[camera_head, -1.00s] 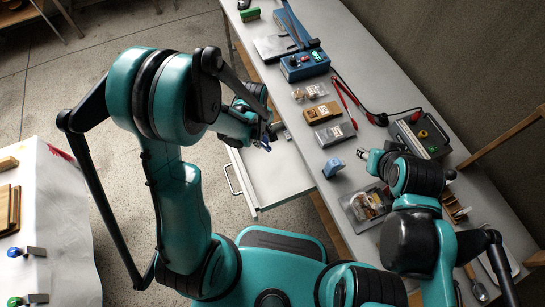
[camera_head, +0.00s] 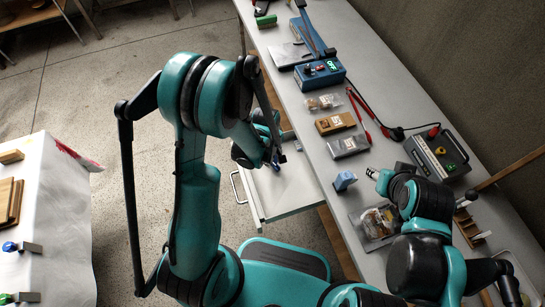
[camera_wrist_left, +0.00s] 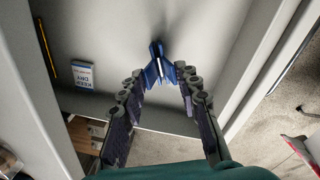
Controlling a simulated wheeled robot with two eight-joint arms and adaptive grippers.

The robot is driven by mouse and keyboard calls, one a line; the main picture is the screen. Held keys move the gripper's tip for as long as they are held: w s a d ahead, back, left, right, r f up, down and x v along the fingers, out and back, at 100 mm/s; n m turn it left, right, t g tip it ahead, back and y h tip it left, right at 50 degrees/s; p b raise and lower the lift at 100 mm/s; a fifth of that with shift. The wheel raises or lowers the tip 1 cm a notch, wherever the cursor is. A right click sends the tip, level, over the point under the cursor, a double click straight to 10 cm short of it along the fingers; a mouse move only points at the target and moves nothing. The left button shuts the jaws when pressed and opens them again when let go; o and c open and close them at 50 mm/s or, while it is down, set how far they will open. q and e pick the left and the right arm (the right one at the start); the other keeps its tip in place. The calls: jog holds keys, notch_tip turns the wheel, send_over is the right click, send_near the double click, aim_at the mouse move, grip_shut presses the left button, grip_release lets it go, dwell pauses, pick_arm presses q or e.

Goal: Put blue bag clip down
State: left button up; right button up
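The blue bag clip (camera_wrist_left: 157,62) is in the open white drawer (camera_wrist_left: 105,30), at and slightly beyond my left fingertips in the left wrist view. My left gripper (camera_wrist_left: 161,76) points down into the drawer with its fingers apart, and the clip shows in the gap between the tips. I cannot tell whether a pad still touches it. In the head view my left gripper (camera_head: 277,158) is over the drawer (camera_head: 285,200), with the clip a small blue spot (camera_head: 276,167).
The drawer also holds a KEEP DRY packet (camera_wrist_left: 82,75) and a yellow pencil (camera_wrist_left: 50,52). Bare floor lies left of the drawer.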

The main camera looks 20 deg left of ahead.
pick_arm(q)
jog(key=shift+f+b, duration=0.4)
jog(key=shift+f, duration=0.05)
jog(key=o, duration=0.5)
jog(key=shift+o, duration=0.2)
jog(key=shift+r, duration=0.15)
jog(key=shift+r+p, duration=0.25)
jog(key=shift+p, duration=0.2)
jog(key=s+a+r+m+t+p, duration=0.1)
jog(key=s+r+m+t, duration=0.1)
jog(key=r, duration=0.7)
jog(key=s+a+r+m+t+p, duration=0.2)
jog(key=s+r+m, duration=0.3)
jog(key=r, duration=0.5)
jog(key=s+a+r+m+t+p, duration=0.1)
jog(key=s+r+m+t+p, duration=0.1)
jog(key=r, duration=0.8)
jog(key=shift+s+a+r+m+y, duration=0.25)
jog(key=shift+s+m, duration=0.45)
jog(key=shift+m, duration=0.5)
